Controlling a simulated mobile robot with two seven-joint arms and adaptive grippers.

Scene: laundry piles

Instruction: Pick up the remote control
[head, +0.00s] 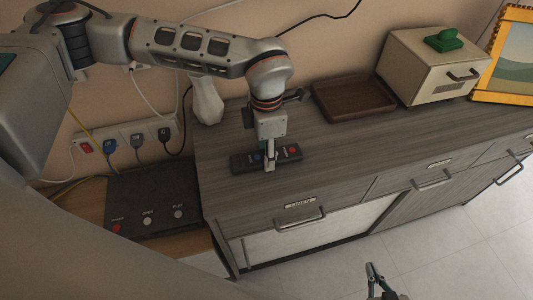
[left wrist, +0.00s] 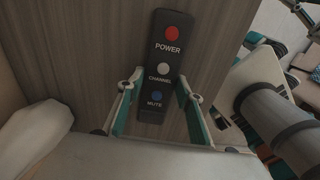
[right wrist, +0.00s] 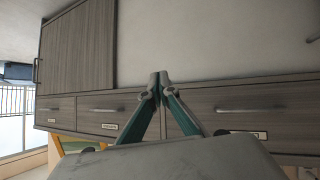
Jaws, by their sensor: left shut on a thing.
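The remote control (head: 243,162) is a dark, flat bar with coloured buttons, lying on or very near the grey wood cabinet top (head: 330,150) close to its left end. In the left wrist view the remote control (left wrist: 165,50) shows red POWER, white CHANNEL and blue MUTE buttons. My left gripper (head: 269,167) points down over its middle. In the left wrist view the left gripper's fingers (left wrist: 157,100) are on either side of the remote and shut on it. My right gripper (head: 372,268) is low in front of the cabinet; its fingertips (right wrist: 160,80) meet, with nothing between them.
A brown tray (head: 335,110), a beige box (head: 415,75) with a green object (head: 444,40) on top, and a yellow picture frame (head: 482,96) stand to the right. A white vase (head: 207,100) is behind my left gripper. A black button box (head: 150,190) sits lower left.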

